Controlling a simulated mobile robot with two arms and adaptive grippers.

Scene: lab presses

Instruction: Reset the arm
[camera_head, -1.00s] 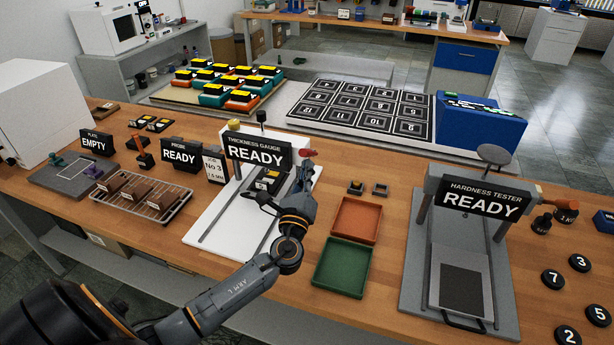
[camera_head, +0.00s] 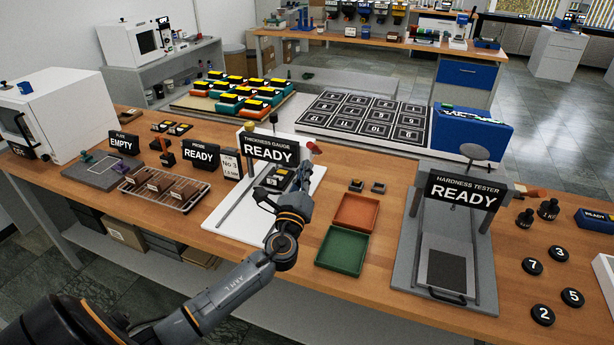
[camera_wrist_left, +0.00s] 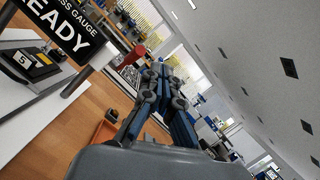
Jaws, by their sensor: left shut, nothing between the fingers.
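My left arm reaches in from the lower left in the head view. My left gripper (camera_head: 306,172) is in front of the thickness gauge (camera_head: 270,148), whose sign reads READY. In the left wrist view my left gripper (camera_wrist_left: 163,72) is shut and empty, with its fingers together. The gauge's sign (camera_wrist_left: 62,25) and red knob (camera_wrist_left: 135,54) show beside the fingers there. A dark block with a yellow label (camera_head: 277,180) sits on the gauge, partly hidden by my gripper. My right gripper is not in view.
An orange tray (camera_head: 356,213) and a green tray (camera_head: 342,252) lie empty right of my arm. The hardness tester (camera_head: 462,190) stands farther right, with numbered black discs (camera_head: 543,314) beyond it. A plate (camera_head: 101,170) and a rack of brown blocks (camera_head: 163,190) are at left.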

